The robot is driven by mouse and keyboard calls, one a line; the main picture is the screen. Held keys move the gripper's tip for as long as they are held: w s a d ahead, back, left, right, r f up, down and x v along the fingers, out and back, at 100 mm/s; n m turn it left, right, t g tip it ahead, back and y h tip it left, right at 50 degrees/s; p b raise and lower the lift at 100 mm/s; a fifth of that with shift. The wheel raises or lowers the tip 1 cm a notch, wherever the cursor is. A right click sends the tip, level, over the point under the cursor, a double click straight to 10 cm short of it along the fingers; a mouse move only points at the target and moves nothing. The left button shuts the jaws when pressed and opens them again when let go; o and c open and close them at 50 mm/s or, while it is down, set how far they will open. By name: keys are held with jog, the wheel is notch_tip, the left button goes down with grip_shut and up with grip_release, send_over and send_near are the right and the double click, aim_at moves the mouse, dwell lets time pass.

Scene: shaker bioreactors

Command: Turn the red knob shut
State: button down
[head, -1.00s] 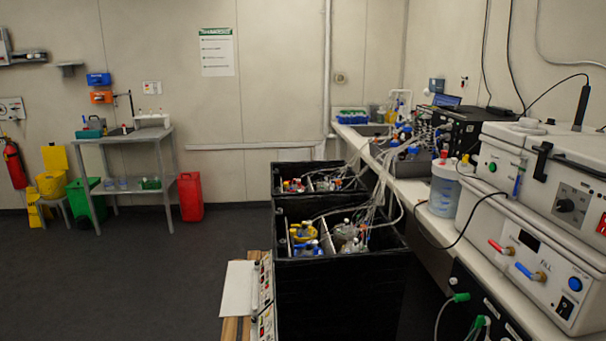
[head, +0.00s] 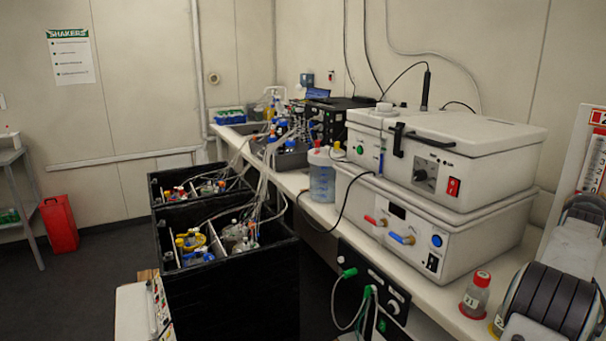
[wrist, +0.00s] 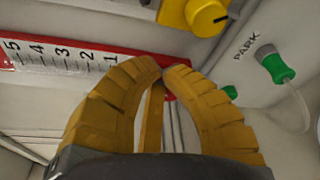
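A red-handled tap (head: 371,220) is on the front of the lower white box (head: 450,240), on the bench at right in the head view. It looks like the red knob; a blue-handled tap (head: 402,239) is beside it. The red handle lies roughly sideways, and whether it is open is too small to tell. My gripper (wrist: 164,71) has yellow ribbed fingers and shows only in the wrist view. Its fingertips are together with nothing seen between them, in front of a red and white numbered scale (wrist: 60,55). The red tap is not visible in the wrist view.
In the wrist view a yellow knob (wrist: 205,14) and a green connector (wrist: 275,66) are near my gripper. In the head view a small red-capped bottle (head: 476,296) stands at the bench's front edge. Black shaker bins (head: 230,290) stand left of the bench.

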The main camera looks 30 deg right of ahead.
jog(key=shift+s+r, duration=0.3)
dwell(0.4)
jog(key=c, duration=2)
grip_release()
